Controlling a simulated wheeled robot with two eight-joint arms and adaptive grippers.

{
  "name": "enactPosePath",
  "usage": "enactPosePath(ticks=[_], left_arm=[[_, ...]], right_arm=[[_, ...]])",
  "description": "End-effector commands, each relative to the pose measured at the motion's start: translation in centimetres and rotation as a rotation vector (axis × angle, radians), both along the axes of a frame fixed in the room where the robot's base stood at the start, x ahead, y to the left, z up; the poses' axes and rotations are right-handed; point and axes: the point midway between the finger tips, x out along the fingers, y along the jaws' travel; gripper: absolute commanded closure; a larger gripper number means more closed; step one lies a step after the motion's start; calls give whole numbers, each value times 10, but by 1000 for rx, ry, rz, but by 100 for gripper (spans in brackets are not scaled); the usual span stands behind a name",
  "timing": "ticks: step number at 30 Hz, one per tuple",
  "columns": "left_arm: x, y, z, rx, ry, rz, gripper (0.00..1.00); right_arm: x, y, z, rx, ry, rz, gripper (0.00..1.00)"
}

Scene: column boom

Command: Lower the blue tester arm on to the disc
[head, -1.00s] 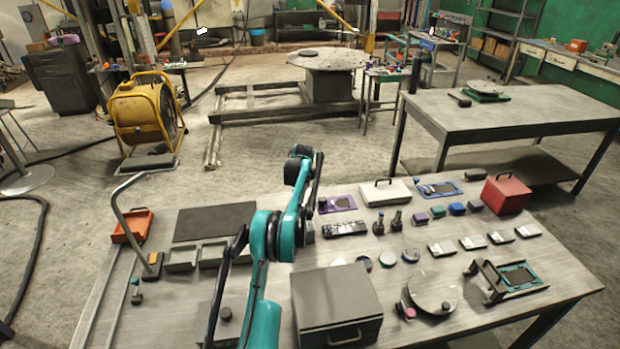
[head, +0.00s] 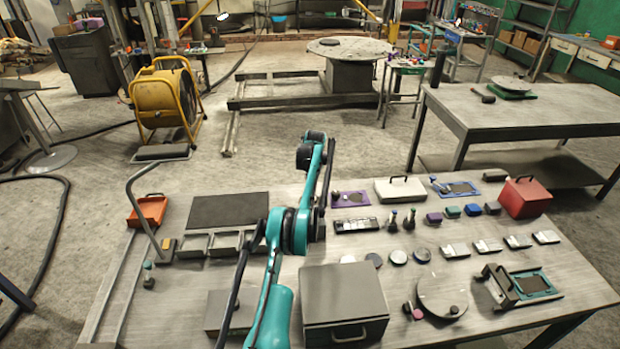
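The blue tester (head: 462,188) is a small flat blue-framed plate with a dark pad, near the far edge of the near workbench (head: 400,325). A small blue arm (head: 437,184) appears to stick up tilted at its left end, apart from the pad. A separate disc on this tester is too small to make out. One of my teal arms rises from the bottom, left of the tester, with its elbow (head: 295,230) over the bench. I cannot make out gripper fingers in the picture.
A purple-framed tester (head: 349,198) and a white case (head: 400,190) lie left of the blue tester. A red box (head: 525,197) stands to its right. Small colored blocks (head: 452,211) and dark bottles (head: 409,219) stand in front. A grey box (head: 343,308) is nearest me.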

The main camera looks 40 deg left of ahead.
Motion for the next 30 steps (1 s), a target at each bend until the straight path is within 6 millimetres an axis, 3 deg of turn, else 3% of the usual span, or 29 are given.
enactPosePath(ticks=[8, 18, 24, 30], left_arm=[[-7, -10, 31, 0, 0, 0, 100], [-22, -31, 94, 0, 0, -1, 100], [-26, -36, 109, 0, 0, 0, 100], [-26, -36, 111, 0, 0, 0, 100]], right_arm=[[0, 0, 0, 0, 0, 0, 60], [0, 0, 0, 0, 0, 0, 60], [0, 0, 0, 0, 0, 0, 60], [0, 0, 0, 0, 0, 0, 60]])
